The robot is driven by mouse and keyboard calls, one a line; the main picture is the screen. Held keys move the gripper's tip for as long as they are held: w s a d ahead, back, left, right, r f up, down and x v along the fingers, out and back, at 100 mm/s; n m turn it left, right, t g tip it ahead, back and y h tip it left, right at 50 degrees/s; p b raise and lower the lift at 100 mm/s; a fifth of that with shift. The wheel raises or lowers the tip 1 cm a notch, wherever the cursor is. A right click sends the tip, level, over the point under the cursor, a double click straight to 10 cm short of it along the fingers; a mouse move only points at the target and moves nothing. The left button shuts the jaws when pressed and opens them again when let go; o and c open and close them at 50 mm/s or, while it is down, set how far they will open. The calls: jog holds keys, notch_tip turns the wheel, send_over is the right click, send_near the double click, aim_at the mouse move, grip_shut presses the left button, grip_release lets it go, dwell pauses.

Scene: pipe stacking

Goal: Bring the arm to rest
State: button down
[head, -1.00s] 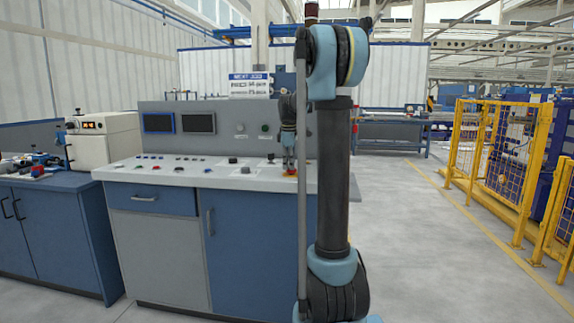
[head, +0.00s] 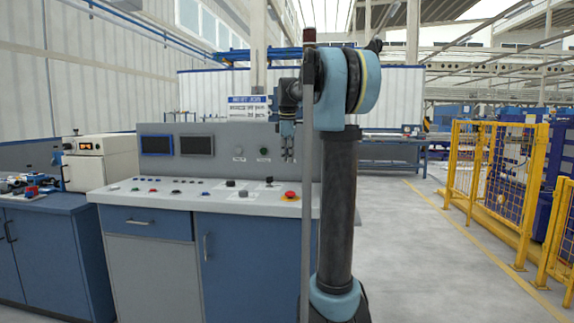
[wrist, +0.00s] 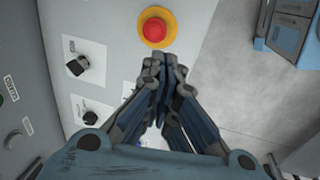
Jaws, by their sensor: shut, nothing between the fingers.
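My gripper (head: 288,156) is raised above the right end of the control console (head: 150,197), pointing down. In the wrist view my gripper (wrist: 162,62) has its fingertips together with nothing between them. The red emergency button (head: 290,194) on its yellow ring sits on the console top below the gripper. The button also shows in the wrist view (wrist: 155,30), just beyond the fingertips in the picture and apart from them. My arm's upright link partly hides the console's right end.
Black knobs (wrist: 78,66) sit on the console beside the button. A blue cabinet (head: 50,250) with a beige box (head: 98,162) stands at left. Yellow fencing (head: 490,180) stands at right. The grey floor between console and fence is clear.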

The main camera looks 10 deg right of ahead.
jog(key=s+f+m, duration=0.7)
jog(key=s+f, duration=0.9)
jog(key=s, duration=0.4)
jog(key=s+f+m, duration=0.7)
jog(key=s+f, duration=1)
jog(key=s, duration=0.4)
jog(key=shift+f, duration=0.1)
